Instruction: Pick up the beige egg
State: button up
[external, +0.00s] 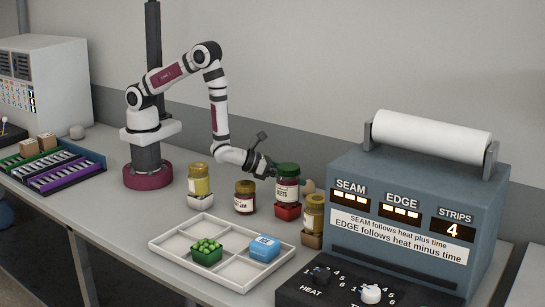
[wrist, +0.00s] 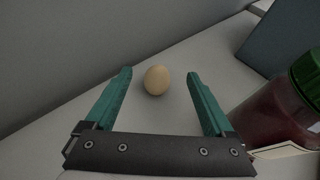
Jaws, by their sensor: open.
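The beige egg (wrist: 157,80) lies on the table in the wrist view, near the wall and between the tips of my two green fingers. My gripper (wrist: 159,74) is open with a finger on each side of the egg, and no contact shows. In the external view my gripper (external: 273,172) is low behind the jar with the green lid. The egg (external: 308,186) shows there only partly, behind that jar.
The green-lidded jar (external: 288,182) stands on a red block, close on the right in the wrist view (wrist: 275,112). Other jars (external: 199,180) stand nearby. A white divided tray (external: 178,246) holds a green basket and blue box. The blue machine (external: 415,215) stands right.

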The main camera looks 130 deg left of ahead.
aim_at(309, 189)
notch_tip(309, 189, down, 3)
jog(key=shift+r, duration=0.15)
jog(key=x, duration=0.5)
jog(key=c, duration=1.1)
